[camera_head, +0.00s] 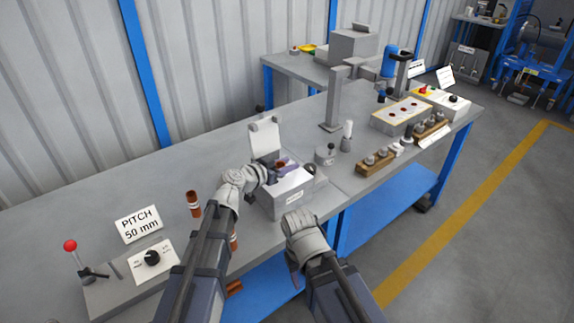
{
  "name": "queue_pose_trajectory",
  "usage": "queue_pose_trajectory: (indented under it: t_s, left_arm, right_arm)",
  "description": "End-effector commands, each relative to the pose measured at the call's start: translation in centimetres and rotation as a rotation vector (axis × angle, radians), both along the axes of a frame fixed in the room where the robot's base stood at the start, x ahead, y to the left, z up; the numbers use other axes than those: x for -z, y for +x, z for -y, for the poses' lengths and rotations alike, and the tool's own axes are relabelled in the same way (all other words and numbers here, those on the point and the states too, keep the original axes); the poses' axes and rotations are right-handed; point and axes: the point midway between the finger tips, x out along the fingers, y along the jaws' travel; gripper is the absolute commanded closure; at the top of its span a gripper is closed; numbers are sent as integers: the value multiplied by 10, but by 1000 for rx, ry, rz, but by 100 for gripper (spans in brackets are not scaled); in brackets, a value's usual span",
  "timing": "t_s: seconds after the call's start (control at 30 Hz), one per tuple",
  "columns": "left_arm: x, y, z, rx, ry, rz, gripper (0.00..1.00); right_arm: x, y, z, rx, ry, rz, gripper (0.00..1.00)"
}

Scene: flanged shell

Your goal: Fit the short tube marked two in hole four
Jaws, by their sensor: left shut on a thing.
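A copper-brown tube with a pale band (193,204) stands on the bench left of my left arm. Another brown tube (234,242) is mostly hidden behind that arm. My right gripper (296,276) hangs in front of the bench edge; its fingers are not clear.
A sign reading "PITCH 50 mm" (139,224), a dial box (152,260) and a red-knobbed lever (71,246) stand at the left. A grey post (332,100), wooden holders (375,163) and a hole-topped box (401,116) stand at the right. The bench's back left is clear.

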Motion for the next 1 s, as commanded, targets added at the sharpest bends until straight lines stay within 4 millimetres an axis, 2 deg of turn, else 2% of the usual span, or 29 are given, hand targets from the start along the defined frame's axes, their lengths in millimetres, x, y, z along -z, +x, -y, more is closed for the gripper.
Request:
queue_pose_trajectory:
  t_s: [0.2,0.23,0.5,0.83,1.0]
  left_arm:
    - [6,0,0,0,0,0,100]
    - [5,0,0,0,0,0,59]
    - [5,0,0,0,0,0,29]
    - [4,-1,-1,0,0,0,28]
    - [-1,-11,-9,0,-1,-1,28]
  right_arm:
    - [7,0,0,0,0,0,50]
    - [5,0,0,0,0,0,50]
    - [5,0,0,0,0,0,50]
    - [4,0,0,0,0,0,50]
    - [-1,0,0,0,0,0,50]
